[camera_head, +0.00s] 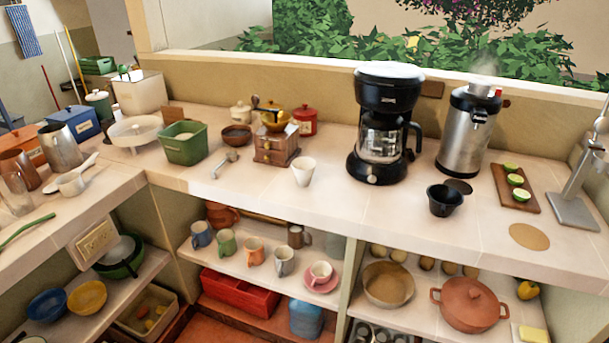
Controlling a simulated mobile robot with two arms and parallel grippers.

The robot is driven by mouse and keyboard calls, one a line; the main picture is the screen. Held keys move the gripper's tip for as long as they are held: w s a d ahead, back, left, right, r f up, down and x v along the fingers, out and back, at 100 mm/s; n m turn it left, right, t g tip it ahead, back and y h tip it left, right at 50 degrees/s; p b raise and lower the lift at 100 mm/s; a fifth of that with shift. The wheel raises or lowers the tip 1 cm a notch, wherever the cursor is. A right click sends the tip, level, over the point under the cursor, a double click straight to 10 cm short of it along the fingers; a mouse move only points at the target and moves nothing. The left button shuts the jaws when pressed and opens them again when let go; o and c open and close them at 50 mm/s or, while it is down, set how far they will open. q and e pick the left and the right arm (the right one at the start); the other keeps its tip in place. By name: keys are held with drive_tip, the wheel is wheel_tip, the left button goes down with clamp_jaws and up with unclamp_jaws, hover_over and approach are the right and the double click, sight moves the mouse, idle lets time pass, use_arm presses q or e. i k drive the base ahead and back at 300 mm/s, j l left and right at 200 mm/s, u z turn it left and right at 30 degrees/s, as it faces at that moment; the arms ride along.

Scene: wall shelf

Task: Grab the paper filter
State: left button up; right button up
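A small white cone-shaped piece (303,171), open at the top, stands on the counter (330,215) in front of the wooden grinder box; it looks like the paper filter. A flat round tan disc (529,237) lies near the counter's front edge at the right; I cannot tell if it is paper or a mat. The black coffee maker (388,92) with a glass carafe (381,142) stands right of the white cone. A small black basket (444,200) sits on the counter right of the coffee maker. Neither gripper is in view.
A wooden grinder box (276,148) and a metal scoop (225,163) are left of the cone. A steaming steel urn (468,130) and a board (515,188) with cut limes are at the right. The counter in front of the cone is bare. Cups and pots fill the shelves below.

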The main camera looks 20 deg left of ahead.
sight(303, 167)
drive_tip(key=i+l, duration=0.85)
drive_tip(key=l, duration=0.15)
